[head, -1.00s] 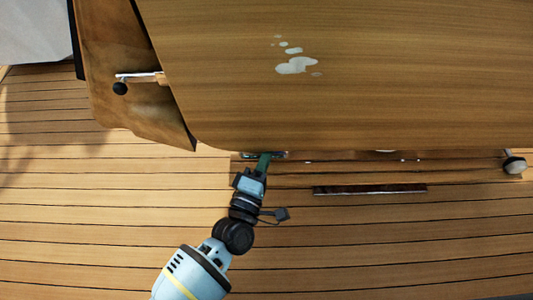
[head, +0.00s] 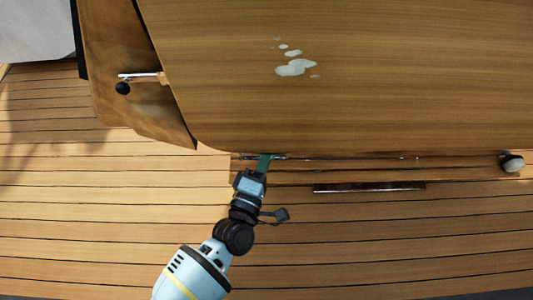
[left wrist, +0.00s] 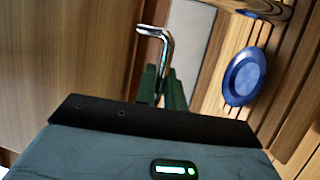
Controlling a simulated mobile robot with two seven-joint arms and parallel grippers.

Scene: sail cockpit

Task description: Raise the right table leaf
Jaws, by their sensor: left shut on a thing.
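A broad wooden table panel (head: 380,90) with a rounded corner fills the top of the head view; I cannot tell how its parts divide into leaves. My left gripper (head: 266,161) reaches up to the panel's near edge. In the left wrist view, its green fingers (left wrist: 162,82) are shut on a bent chrome bar (left wrist: 156,32), whose top turns sideways above the fingertips. A wooden face (left wrist: 65,60) stands left of the bar. In the head view the panel edge hides most of what I hold. My right gripper is not in view.
A tilted wooden panel (head: 112,45) at upper left carries a metal rod with a black knob (head: 123,88). A pale knob (head: 512,163) sits at right by the table edge. A dark strip (head: 369,187) lies below it. The slatted deck (head: 90,220) is clear. The wrist view shows a blue disc (left wrist: 244,77).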

